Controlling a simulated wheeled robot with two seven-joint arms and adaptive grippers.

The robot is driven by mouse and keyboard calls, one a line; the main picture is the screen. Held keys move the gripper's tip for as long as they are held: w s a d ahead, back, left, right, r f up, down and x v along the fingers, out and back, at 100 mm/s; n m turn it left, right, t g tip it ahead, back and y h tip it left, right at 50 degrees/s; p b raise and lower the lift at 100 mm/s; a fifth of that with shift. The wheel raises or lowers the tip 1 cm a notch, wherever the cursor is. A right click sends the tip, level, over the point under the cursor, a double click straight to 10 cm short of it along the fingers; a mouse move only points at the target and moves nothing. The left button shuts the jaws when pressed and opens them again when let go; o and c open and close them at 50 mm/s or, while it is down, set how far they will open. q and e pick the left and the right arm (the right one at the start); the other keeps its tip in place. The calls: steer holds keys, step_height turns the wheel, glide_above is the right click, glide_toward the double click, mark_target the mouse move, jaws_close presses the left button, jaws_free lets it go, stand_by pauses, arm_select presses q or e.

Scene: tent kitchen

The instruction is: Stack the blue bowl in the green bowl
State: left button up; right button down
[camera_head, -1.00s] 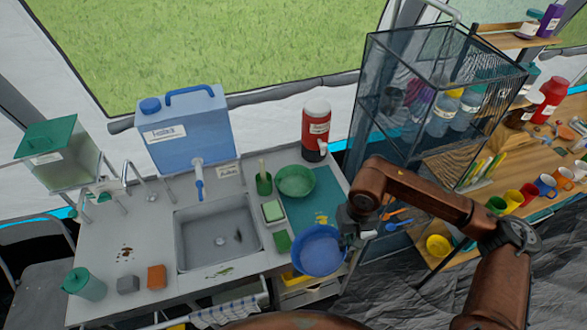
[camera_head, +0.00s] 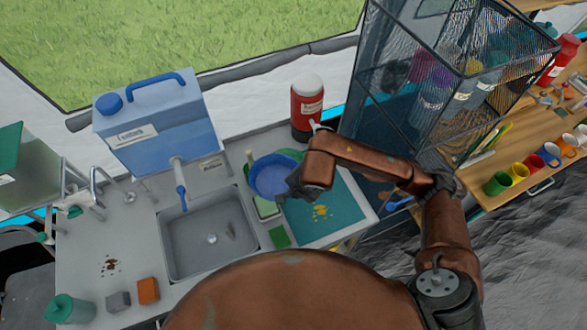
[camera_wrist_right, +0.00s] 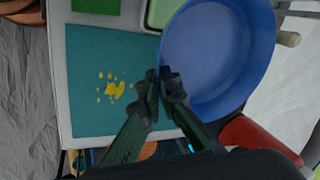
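The blue bowl (camera_head: 271,176) is held upright over the back of the counter, right of the sink. My right gripper (camera_head: 292,188) is shut on its near right rim. In the right wrist view the fingertips (camera_wrist_right: 166,82) pinch the rim of the blue bowl (camera_wrist_right: 215,60). The green bowl (camera_head: 292,154) is mostly hidden behind and beneath the blue one; only a strip of its rim shows. I cannot tell whether the two bowls touch. My left gripper is not in view.
A red bottle (camera_head: 307,107) stands just behind the bowls. The sink (camera_head: 209,238) and blue water canister (camera_head: 157,128) are to the left. A teal mat (camera_head: 335,215) with yellow bits lies clear at the right. A dark mesh cabinet (camera_head: 398,70) stands beyond it.

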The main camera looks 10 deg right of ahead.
steer(key=w, duration=0.1)
steer(key=w+d+f, duration=0.1)
steer(key=w+d, duration=0.1)
steer(key=shift+w+f, duration=0.1)
steer(key=shift+f, duration=0.2)
steer(key=w+d+f, duration=0.1)
steer(key=w+f, duration=0.1)
steer(key=w+d+f+p, duration=0.1)
steer(key=w+f, duration=0.1)
steer(key=w, duration=0.1)
steer(key=w+d+f, duration=0.1)
steer(key=w+f, duration=0.1)
steer(key=f, duration=0.1)
steer(key=shift+w+d, duration=0.25)
steer(key=shift+d, duration=0.1)
steer(key=shift+w+d+f+p, duration=0.15)
steer(key=shift+f+p, duration=0.2)
steer(key=shift+f, duration=0.3)
steer(key=shift+s+f+p, duration=0.15)
steer(key=shift+f, duration=0.4)
steer(key=shift+s+f+p, duration=0.15)
steer(key=shift+f, duration=0.75)
steer(key=c, duration=2.3)
jaws_free()
steer(key=shift+s+d+f, duration=0.1)
steer(key=shift+o, duration=0.7)
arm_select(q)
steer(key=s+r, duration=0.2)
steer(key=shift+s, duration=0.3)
